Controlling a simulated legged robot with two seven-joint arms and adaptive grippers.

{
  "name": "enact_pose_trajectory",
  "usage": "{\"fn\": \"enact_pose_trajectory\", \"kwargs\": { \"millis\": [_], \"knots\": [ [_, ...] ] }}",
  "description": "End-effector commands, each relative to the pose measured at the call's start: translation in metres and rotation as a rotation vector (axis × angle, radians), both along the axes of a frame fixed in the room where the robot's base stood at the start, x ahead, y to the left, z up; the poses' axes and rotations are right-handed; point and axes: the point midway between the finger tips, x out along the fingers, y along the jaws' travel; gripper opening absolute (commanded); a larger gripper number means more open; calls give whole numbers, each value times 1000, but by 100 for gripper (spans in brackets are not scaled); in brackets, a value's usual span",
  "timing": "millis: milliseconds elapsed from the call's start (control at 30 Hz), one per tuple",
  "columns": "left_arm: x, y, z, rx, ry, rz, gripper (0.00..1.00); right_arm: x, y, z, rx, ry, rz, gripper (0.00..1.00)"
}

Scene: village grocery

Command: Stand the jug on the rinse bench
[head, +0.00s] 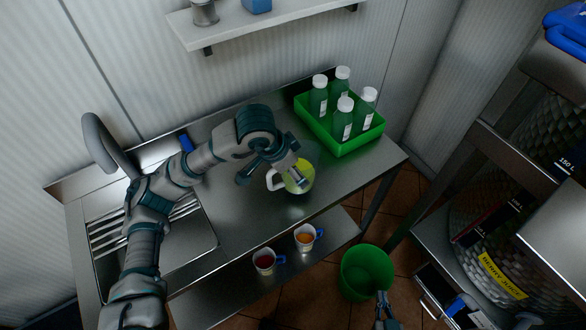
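The jug (307,180), pale with yellow-green inside and a white handle on its left, appears upright on the steel rinse bench (240,205), close to its front edge. My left gripper (272,172) is over the jug's handle side, its fingers spread apart. One finger is left of the handle and the other overlaps the jug's rim; I cannot tell whether they touch it. My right gripper (384,306) is low at the bottom edge, apart from the jug. Only a small part of it shows, so its opening is unclear.
A green crate (348,148) with several white-capped bottles stands at the bench's back right. The sink (185,245) and tap (100,140) are left. Two mugs (264,262) (305,237) stand on the lower shelf. A green bucket (366,272) is on the floor; a rack (440,240) stands right.

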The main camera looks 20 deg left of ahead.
Motion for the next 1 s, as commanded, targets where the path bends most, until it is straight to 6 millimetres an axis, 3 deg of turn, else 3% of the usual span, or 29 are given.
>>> {"fn": "enact_pose_trajectory", "kwargs": {
  "millis": [200, 433, 800, 833, 867, 1000],
  "knots": [
    [20, 5, -2, 1, -2, -1, 32, 4, 0, 6, 16, -47, 2, 0],
    [20, 8, -34, -2, 0, -2, 32, 13, 7, 21, 46, -164, 6, 0],
    [20, 9, -37, 0, -4, 0, 32, 15, 9, 27, 56, -200, 6, 0],
    [20, 9, -38, 0, -2, -1, 92, 15, 9, 28, 58, -205, 6, 0],
    [20, 9, -38, 0, -2, -1, 100, 16, 9, 28, 57, -203, 7, 0],
    [20, 7, -37, 1, -2, 0, 100, 18, 9, 27, 57, -202, 6, 0]
  ]
}}
